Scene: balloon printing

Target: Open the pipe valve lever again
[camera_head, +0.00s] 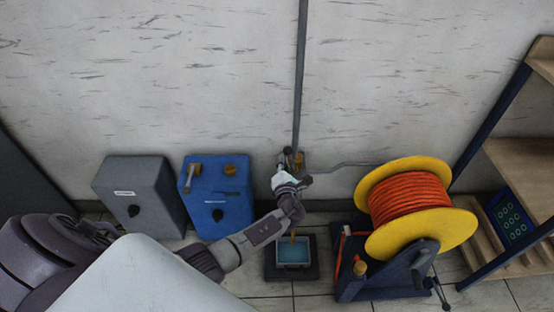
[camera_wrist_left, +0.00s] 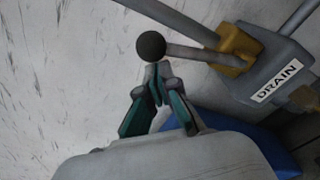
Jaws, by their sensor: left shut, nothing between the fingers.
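In the left wrist view the valve lever is a grey rod (camera_wrist_left: 195,52) with a black ball knob (camera_wrist_left: 151,46). It runs from the knob to a brass valve body (camera_wrist_left: 238,48) on a grey pipe (camera_wrist_left: 182,16). My left gripper (camera_wrist_left: 156,86) is shut and empty, its fingertips close to the knob; whether they touch it I cannot tell. In the head view my left gripper (camera_head: 284,173) is at the foot of the vertical pipe (camera_head: 300,75), just below the brass valve (camera_head: 293,158). The lever is mostly hidden there. My right gripper is not in view.
A grey block labelled DRAIN (camera_wrist_left: 277,82) adjoins the valve. A blue box (camera_head: 217,196) and grey box (camera_head: 138,195) stand left. An orange hose reel (camera_head: 410,200) stands right, near a shelf (camera_head: 520,160). A small tray (camera_head: 292,272) lies on the floor below my arm.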

